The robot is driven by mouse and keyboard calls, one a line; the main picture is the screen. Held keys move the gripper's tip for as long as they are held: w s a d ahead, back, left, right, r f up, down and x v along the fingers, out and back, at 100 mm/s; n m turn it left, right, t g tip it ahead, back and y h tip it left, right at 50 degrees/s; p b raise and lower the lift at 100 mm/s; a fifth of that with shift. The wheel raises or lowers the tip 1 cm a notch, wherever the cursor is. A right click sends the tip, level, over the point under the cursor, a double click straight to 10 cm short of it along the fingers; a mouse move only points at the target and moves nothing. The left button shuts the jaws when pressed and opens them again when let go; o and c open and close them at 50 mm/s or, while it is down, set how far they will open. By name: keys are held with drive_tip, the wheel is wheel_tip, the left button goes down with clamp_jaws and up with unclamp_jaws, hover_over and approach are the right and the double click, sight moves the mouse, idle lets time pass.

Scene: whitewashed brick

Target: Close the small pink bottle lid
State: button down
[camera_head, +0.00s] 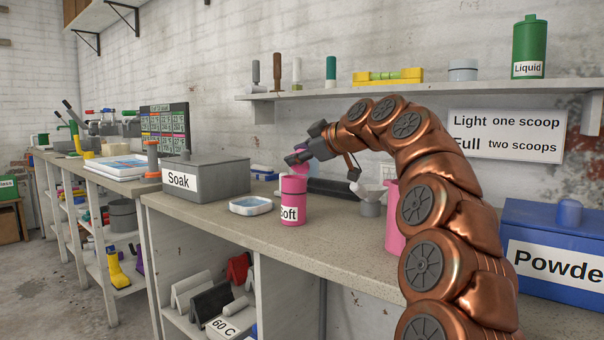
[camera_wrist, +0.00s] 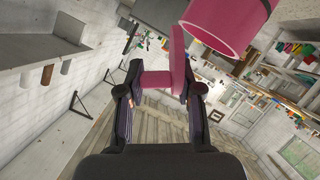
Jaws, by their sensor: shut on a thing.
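The small pink bottle (camera_head: 292,187), labelled "Soft", stands upright on the worktop (camera_head: 250,220). In the wrist view its open round mouth (camera_wrist: 222,30) shows at the top right. The pink lid (camera_wrist: 178,62) is a flat disc with a tab, tipped up beside the rim and off the mouth. I cannot tell whether its edge joins the bottle. My gripper (camera_wrist: 155,80) is shut on the lid's tab, one finger on each side. In the head view my gripper (camera_head: 297,157) is just above the bottle and partly hides the lid.
A grey "Soak" box (camera_head: 215,178) and a pale blue dish (camera_head: 251,206) stand left of the bottle. A larger pink container (camera_head: 393,225) is partly hidden behind my arm. A blue "Powder" box (camera_head: 555,240) stands right. A shelf (camera_head: 430,92) runs above.

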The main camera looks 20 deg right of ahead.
drive_tip(key=n+t+b, duration=0.1)
drive_tip(key=b, duration=0.2)
drive_tip(key=s+a+f+n+h+b, duration=0.1)
drive_tip(key=n+b, duration=0.1)
drive_tip(key=b, duration=0.2)
drive_tip(key=a+n+t+b, duration=0.1)
drive_tip(key=n+b, duration=0.1)
drive_tip(key=b, duration=0.1)
drive_tip(key=shift+s+a+f+t, duration=0.2)
drive_tip(key=shift+s+f+t, duration=0.05)
drive_tip(key=shift+s+t, duration=0.1)
drive_tip(key=c, duration=0.9)
unclamp_jaws()
drive_tip(key=shift+r, duration=0.1)
